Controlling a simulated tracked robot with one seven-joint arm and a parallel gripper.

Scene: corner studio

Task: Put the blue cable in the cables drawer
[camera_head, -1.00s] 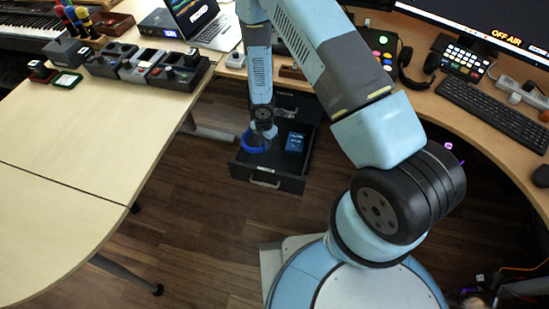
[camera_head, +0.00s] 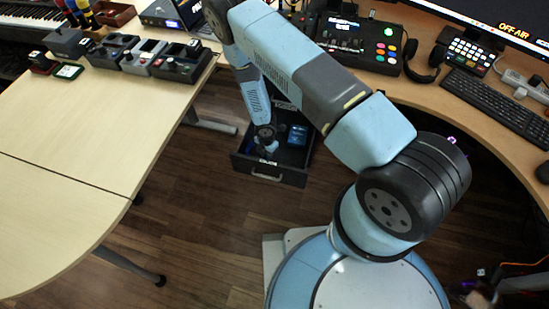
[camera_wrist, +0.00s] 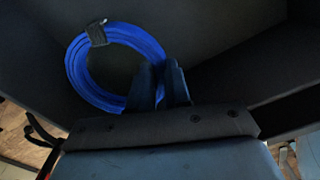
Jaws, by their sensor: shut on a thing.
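The blue cable (camera_wrist: 84,78) is a coiled loop with a dark strap, seen in the wrist view. My gripper (camera_wrist: 160,82) is shut on the right side of the coil. In the head view my gripper (camera_head: 266,150) is down inside the open black drawer (camera_head: 245,166), near its front left. The cable is mostly hidden behind my gripper there. The drawer's dark floor and walls (camera_wrist: 225,35) surround the coil in the wrist view. I cannot tell whether the coil touches the drawer floor.
A small blue box (camera_head: 298,134) lies in the drawer to the right of my gripper. The curved desk (camera_head: 420,92) with headphones (camera_head: 424,62) and keyboard (camera_head: 497,104) is at the right. A pale table (camera_head: 85,140) stands at the left. The wooden floor before the drawer is clear.

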